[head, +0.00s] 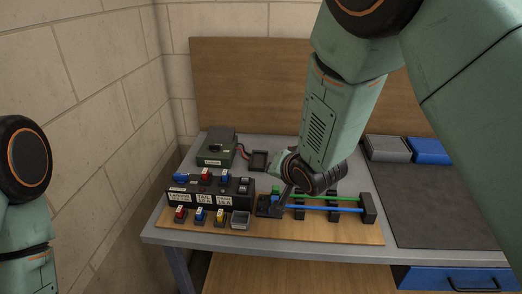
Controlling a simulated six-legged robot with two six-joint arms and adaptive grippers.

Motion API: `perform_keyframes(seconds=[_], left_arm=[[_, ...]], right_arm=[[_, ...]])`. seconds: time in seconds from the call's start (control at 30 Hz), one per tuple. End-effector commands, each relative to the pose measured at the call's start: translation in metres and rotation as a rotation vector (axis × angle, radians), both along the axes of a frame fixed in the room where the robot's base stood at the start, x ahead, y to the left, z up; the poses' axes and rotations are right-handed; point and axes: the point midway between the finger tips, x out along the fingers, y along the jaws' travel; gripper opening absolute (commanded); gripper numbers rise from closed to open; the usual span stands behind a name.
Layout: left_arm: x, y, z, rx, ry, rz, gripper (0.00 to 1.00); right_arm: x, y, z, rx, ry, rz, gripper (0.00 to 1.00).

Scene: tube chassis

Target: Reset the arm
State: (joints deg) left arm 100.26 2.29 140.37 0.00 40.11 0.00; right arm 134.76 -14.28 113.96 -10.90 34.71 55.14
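My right arm (335,115) comes in from the upper right and reaches down over the workbench. Its wrist ends just above the left end of a rack holding a green rod (335,198) and a blue rod (325,209). My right gripper (284,200) is small and dark there, close to a black block with blue and green parts (270,205). Whether its fingers are open, or touch anything, I cannot tell. My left arm (25,190) shows only as links at the left edge, away from the bench. Its gripper is out of view.
A black labelled box (212,192) with coloured connectors sits on the wooden board (290,232), with several small connectors and a grey bin (240,220) in front. A green device (216,148) stands behind. Grey (388,149) and blue bins (430,151) are back right. The dark mat (435,205) is clear.

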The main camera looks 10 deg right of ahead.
Motion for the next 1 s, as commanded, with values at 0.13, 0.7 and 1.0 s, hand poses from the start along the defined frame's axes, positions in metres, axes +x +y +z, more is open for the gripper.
perform_keyframes(seconds=[0.13, 0.7, 1.0], left_arm=[[0.000, 0.000, 0.000, 0.000, 0.000, 0.000, 0.40], [0.000, 0.000, -0.091, 0.000, 0.000, 0.000, 0.40], [-0.001, 0.000, -0.145, 0.000, 0.000, 0.000, 0.40]], right_arm=[[-0.009, -0.005, -0.006, -0.148, -0.016, 0.097, 0.00], [-0.244, -0.076, -0.273, -0.471, 0.487, 0.402, 0.00], [-0.383, -0.089, -0.372, -0.391, 0.794, 0.416, 0.00]])
